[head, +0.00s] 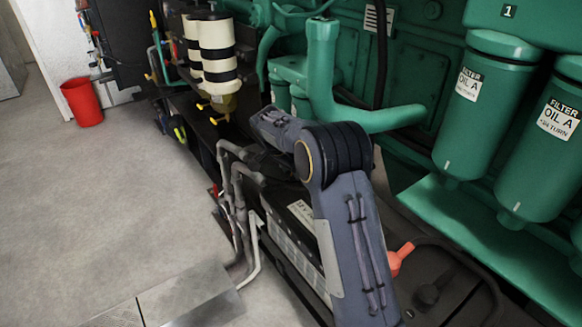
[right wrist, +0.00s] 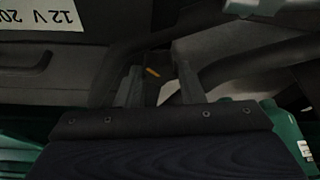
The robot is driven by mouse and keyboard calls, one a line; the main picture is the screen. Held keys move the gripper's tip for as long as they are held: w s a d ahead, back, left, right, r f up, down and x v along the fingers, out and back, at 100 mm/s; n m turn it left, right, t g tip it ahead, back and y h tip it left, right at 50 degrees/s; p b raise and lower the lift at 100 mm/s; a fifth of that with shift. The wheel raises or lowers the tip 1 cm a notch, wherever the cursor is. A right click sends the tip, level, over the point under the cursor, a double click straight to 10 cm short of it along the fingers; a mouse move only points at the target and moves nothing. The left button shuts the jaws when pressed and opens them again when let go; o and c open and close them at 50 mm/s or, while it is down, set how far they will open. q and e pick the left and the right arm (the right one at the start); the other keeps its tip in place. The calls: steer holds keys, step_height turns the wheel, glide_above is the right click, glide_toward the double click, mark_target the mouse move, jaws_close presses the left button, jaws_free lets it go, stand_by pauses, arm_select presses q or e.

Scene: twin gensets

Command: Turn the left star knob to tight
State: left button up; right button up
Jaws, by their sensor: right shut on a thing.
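My right gripper (right wrist: 158,80) is shut on a dark knob, most of it in shadow. In the right wrist view the two fingers stand on either side of it, and a small orange-yellow mark (right wrist: 152,72) shows between them. In the head view the right gripper (head: 267,163) is a dark shape low at the left end of my right arm, over the far end of a black battery (head: 290,250). The knob itself is hidden there, and I cannot tell its star shape or how far it is turned. My left gripper is not in view.
Grey pipes (head: 238,190) rise just left of the gripper. A red terminal cap (head: 402,257) and a dark knob-like part (head: 428,295) lie right of my arm. Green oil filters (head: 487,100) stand at the right. A red bucket (head: 81,102) stands on open floor at left.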

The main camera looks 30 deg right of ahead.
steer(key=m+g+p, duration=0.1)
steer(key=m+p, duration=0.1)
steer(key=m+g+p, duration=0.1)
steer(key=m+p, duration=0.1)
steer(key=m, duration=0.1)
steer(key=shift+w+r+m, duration=0.15)
steer(key=shift+r+m, duration=0.05)
steer(key=shift+m, duration=0.1)
steer(key=shift+f+m+g+y+p, duration=0.15)
steer(key=shift+m+g+p, duration=0.2)
steer(key=shift+m+p, duration=0.5)
steer(key=shift+f+m+g+y+p, duration=0.15)
steer(key=shift+m+g+p, duration=0.3)
steer(key=shift+m, duration=0.7)
steer(key=o, duration=1)
steer(key=shift+r, duration=0.1)
steer(key=p+v, duration=0.1)
steer(key=v, duration=0.6)
steer(key=shift+r, duration=0.3)
